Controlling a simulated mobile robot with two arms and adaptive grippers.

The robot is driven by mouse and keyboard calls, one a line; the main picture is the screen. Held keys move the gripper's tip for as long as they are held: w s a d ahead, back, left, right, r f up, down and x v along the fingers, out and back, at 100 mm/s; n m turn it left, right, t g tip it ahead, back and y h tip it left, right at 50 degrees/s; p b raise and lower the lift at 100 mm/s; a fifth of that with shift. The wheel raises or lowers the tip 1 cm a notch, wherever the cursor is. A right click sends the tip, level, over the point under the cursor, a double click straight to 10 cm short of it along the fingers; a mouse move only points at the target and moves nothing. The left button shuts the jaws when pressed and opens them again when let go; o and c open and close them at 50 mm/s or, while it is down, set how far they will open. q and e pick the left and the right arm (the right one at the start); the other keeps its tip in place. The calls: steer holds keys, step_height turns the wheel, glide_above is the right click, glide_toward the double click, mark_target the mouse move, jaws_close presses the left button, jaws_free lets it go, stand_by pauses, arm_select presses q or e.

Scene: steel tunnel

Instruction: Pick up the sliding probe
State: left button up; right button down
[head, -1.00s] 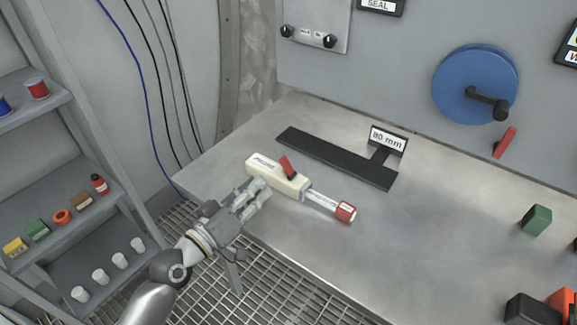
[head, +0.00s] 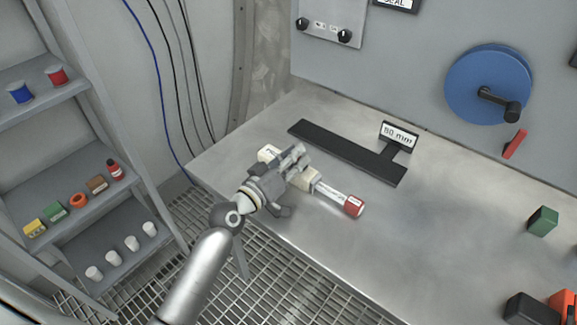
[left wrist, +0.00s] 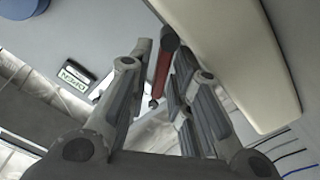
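The sliding probe has a cream body (head: 268,154), a slim pale rod and a red tip (head: 354,206). It lies on the steel bench near its left front edge. My left gripper (head: 300,160) is over the middle of the body and hides part of it, including the red lever, in the head view. In the left wrist view the fingers (left wrist: 158,95) are apart. The red lever (left wrist: 163,65) shows in the gap between them, and the cream body (left wrist: 245,60) is beside the right finger. Contact cannot be told. My right gripper is not in view.
A black T-shaped plate (head: 345,150) with an "80 mm" sign (head: 398,135) lies behind the probe. A blue crank wheel (head: 487,80) is on the back panel. A green block (head: 543,221) sits at the right. Shelves (head: 75,215) with small items stand left. The bench's centre is clear.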

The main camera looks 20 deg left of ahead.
arm_select(q)
steer(key=shift+s, duration=0.1)
jaws_close()
steer(key=shift+r, duration=0.1)
stand_by(0.3)
